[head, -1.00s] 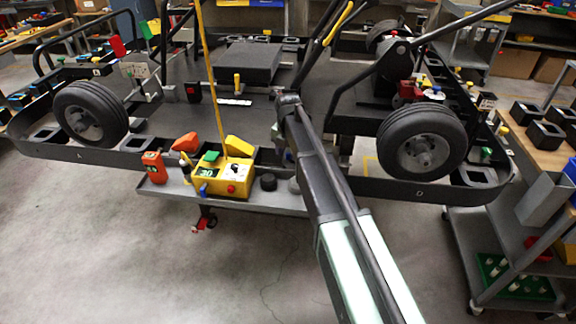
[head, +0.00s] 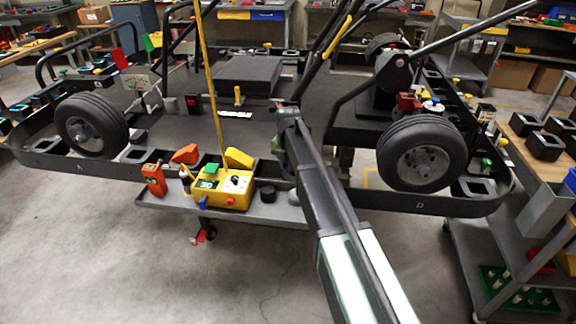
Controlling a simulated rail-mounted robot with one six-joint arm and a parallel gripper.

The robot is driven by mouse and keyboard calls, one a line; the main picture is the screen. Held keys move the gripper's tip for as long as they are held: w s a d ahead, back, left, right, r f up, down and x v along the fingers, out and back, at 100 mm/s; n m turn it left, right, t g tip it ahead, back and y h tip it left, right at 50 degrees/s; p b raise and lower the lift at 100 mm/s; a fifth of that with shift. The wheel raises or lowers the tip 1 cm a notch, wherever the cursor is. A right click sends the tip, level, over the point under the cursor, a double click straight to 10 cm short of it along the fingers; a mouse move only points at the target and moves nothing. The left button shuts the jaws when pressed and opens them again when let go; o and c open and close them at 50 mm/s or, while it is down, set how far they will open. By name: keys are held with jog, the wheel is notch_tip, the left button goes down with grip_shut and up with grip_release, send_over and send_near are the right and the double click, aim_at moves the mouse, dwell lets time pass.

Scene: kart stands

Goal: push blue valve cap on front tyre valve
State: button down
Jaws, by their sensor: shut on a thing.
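Two black tyres with grey hubs show on the kart stand, a left tyre (head: 92,125) and a right tyre (head: 422,154). I cannot tell which one is the front tyre. No valve stem can be made out on either. A small blue piece (head: 203,203) shows at the front of the yellow box; I cannot tell whether it is a valve cap. My arm rises from the bottom right to a joint near the middle of the view. My gripper is hidden behind the arm, and so is anything in it.
A grey tray (head: 265,211) along the stand's front edge carries a yellow box (head: 229,189), an orange-red device (head: 154,180) and a black round piece (head: 267,194). A trolley (head: 507,235) stands close at the right. A tall yellow pole (head: 207,80) rises by the yellow box. The floor at front left is clear.

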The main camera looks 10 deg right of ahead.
notch_tip(320, 180, up, 20)
jog(key=p, duration=1.9)
